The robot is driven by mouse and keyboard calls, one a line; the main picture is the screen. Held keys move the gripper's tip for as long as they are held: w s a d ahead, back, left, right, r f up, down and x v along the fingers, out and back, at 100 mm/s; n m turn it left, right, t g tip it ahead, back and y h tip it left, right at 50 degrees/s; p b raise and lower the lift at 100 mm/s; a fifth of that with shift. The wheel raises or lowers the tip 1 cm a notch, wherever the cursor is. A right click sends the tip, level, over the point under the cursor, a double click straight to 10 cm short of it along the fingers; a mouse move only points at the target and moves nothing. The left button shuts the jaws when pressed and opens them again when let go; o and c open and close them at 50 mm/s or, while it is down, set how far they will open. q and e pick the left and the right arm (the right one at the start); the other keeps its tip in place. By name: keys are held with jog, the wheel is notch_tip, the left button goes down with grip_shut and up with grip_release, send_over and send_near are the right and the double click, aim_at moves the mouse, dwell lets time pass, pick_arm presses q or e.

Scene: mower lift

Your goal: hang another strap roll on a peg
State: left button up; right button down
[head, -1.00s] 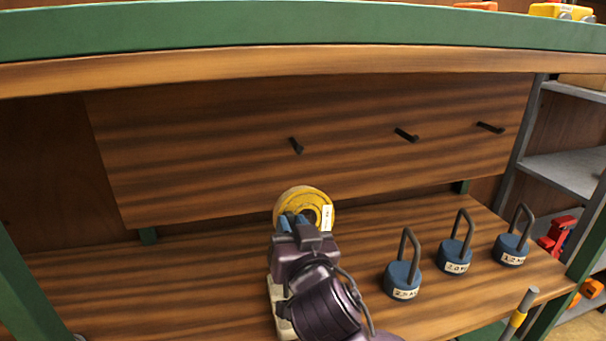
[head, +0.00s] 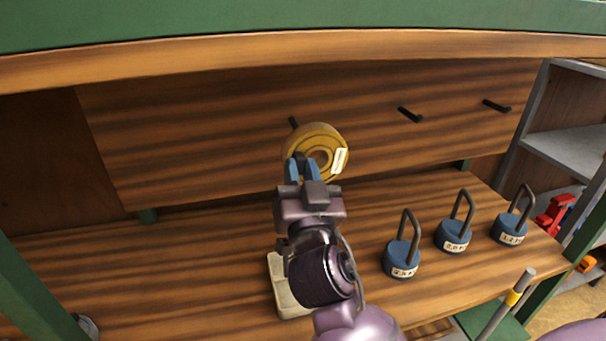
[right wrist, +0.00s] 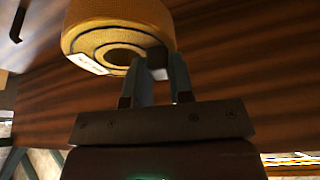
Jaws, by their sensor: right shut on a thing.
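My right gripper (head: 302,168) is shut on a yellow strap roll (head: 333,138) with a white label. It holds the roll up in front of the wooden back panel (head: 200,150). The roll also shows in the right wrist view (right wrist: 118,22), gripped at its rim. In the head view the roll is just right of and below the tip of the left peg (head: 293,122), which it partly covers. I cannot tell whether they touch. The middle peg (head: 410,115) and the right peg (head: 497,106) are bare. My left gripper is not in view.
Several blue weights with tall handles, one of them here (head: 402,258), stand on the wooden shelf at right. A pale block (head: 284,290) lies beside my right arm. A green beam (head: 300,22) crosses above. The shelf's left part is clear.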

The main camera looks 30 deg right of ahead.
jog(key=shift+w+d+r, duration=0.1)
jog(key=shift+w+d, duration=0.1)
jog(key=shift+w, duration=0.55)
jog(key=shift+w+d, duration=0.15)
jog(key=shift+w, duration=0.4)
jog(key=shift+w+d, duration=0.15)
jog(key=shift+w, duration=0.4)
jog(key=shift+w+d+p, duration=0.2)
jog(key=shift+w, duration=0.5)
jog(key=shift+w+d+p, duration=0.15)
jog(key=shift+w, duration=0.5)
jog(key=shift+w+d, duration=0.25)
jog(key=shift+w, duration=0.8)
jog(key=shift+w+d, duration=0.25)
jog(key=shift+w, duration=0.75)
pick_arm(q)
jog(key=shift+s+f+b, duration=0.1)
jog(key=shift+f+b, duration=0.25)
jog(key=shift+b, duration=0.3)
pick_arm(e)
jog(key=shift+w+d+f, duration=0.2)
jog(key=shift+w+f, duration=0.2)
jog(key=shift+w, duration=0.3)
jog(key=shift+w+d+f, duration=0.15)
jog(key=shift+w+f, duration=0.2)
jog(key=shift+w, duration=0.3)
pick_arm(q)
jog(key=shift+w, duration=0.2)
